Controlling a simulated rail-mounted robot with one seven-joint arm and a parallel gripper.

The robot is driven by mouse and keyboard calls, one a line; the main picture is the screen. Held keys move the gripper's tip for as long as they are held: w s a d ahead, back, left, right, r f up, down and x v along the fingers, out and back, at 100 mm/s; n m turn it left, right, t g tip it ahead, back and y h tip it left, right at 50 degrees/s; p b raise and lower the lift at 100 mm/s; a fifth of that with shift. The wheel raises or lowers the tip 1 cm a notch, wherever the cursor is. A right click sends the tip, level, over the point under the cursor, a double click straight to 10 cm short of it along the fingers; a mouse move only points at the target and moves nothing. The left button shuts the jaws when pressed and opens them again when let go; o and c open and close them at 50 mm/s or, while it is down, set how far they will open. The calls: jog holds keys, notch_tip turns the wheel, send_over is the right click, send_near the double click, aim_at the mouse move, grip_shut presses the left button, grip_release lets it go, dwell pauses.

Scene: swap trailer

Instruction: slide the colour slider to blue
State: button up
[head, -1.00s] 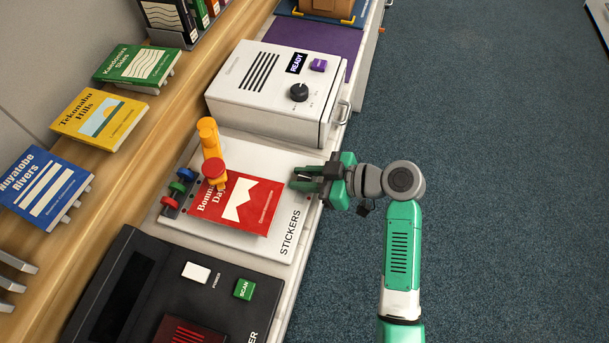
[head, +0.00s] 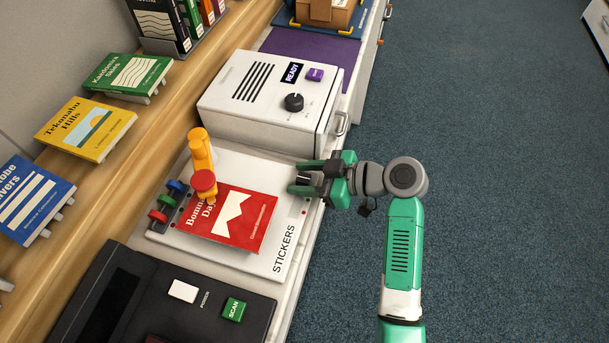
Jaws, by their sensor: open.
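The white sticker station (head: 250,262), lettered STICKERS, lies flat at the middle. Red, green and blue discs (head: 166,200) stand in a row on a dark strip at its left edge. A small red mark (head: 303,211) shows near its right edge, just below my gripper. I cannot make out the slider's handle or its setting; my gripper covers part of that edge. My gripper (head: 303,184) is open and empty over the station's upper right edge, to the right of the red book (head: 240,222). I cannot tell whether it touches anything.
An orange press arm with a red head (head: 203,182) stands over the book's left part. A white machine (head: 262,95) showing READY is just above the station. A black scanner (head: 235,290) lies below. Blue carpet is free on the right.

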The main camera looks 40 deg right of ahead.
jog(key=v, duration=0.7)
jog(key=shift+s+d+b, duration=0.25)
jog(key=shift+s+b, duration=0.05)
jog(key=shift+b, duration=0.05)
jog(key=shift+r, duration=0.15)
jog(key=w+a+r+m+t+h, duration=0.25)
jog(key=w+a+r, duration=0.35)
jog(key=a+r, duration=0.3)
jog(key=w+a+r+m+t+h, duration=0.1)
jog(key=w+a+r+t+h, duration=0.25)
jog(key=w+a+r, duration=0.6)
jog(key=s+a+r+m+t, duration=0.1)
jog(key=s+a+r+t, duration=0.2)
jog(key=s+a+r, duration=0.35)
jog(key=s+a+r+m+t, duration=0.1)
jog(key=s+a+r+t, duration=0.2)
jog(key=r, duration=0.6)
jog(key=s+a+r+t, duration=0.2)
jog(key=s+a+r, duration=0.2)
jog(key=s+r, duration=0.3)
notch_tip(320, 180, up, 15)
jog(key=w+p, duration=0.1)
jog(key=p, duration=1.3)
jog(key=shift+w+d+f+g+p, duration=0.15)
jog(key=shift+w+d+g+p, duration=0.15)
jog(key=shift+w+g, duration=0.1)
